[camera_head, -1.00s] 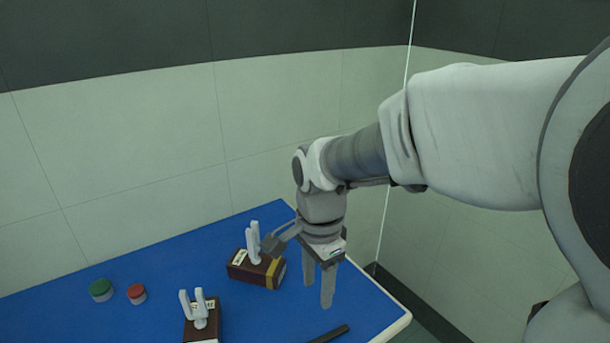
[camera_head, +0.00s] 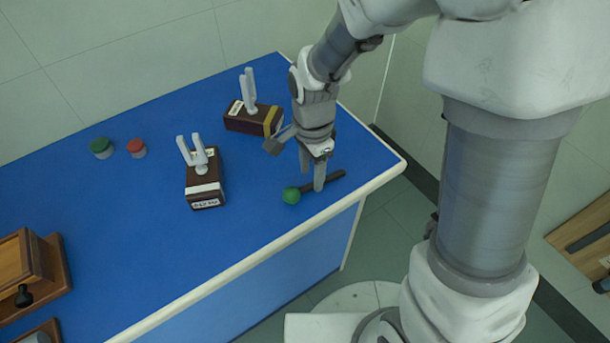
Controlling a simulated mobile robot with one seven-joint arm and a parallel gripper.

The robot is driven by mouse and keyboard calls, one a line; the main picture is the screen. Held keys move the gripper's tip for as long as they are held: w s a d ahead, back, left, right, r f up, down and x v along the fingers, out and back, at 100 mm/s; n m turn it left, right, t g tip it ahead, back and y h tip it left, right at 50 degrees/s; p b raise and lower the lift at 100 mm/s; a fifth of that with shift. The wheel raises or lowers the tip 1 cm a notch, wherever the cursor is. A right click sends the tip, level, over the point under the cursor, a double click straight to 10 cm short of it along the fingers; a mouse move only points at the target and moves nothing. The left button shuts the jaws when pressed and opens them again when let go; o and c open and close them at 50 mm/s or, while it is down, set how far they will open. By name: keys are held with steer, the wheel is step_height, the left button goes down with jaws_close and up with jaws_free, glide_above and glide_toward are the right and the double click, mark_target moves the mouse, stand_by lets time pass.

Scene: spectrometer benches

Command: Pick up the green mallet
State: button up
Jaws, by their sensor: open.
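The green mallet lies on the blue bench top near its right front edge. Its round green head (camera_head: 291,195) is at the left end, and its dark handle (camera_head: 333,178) runs right and slightly away. My gripper (camera_head: 312,182) points down at the mallet, open, with its fingers around or just above the handle close to the head. The near finger hides part of the handle. I cannot tell whether the fingertips touch the handle or the bench.
Two tuning forks on brown wooden boxes stand on the bench (camera_head: 120,220), one behind my gripper (camera_head: 247,110) and one to its left (camera_head: 204,175). A green-lidded jar (camera_head: 101,147) and a red-lidded jar (camera_head: 137,148) stand farther left. A wooden box (camera_head: 30,270) sits at the left edge.

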mark_target(311, 185)
step_height(311, 185, down, 4)
steer(key=shift+r, duration=0.25)
steer(key=shift+w, duration=0.1)
jaws_close()
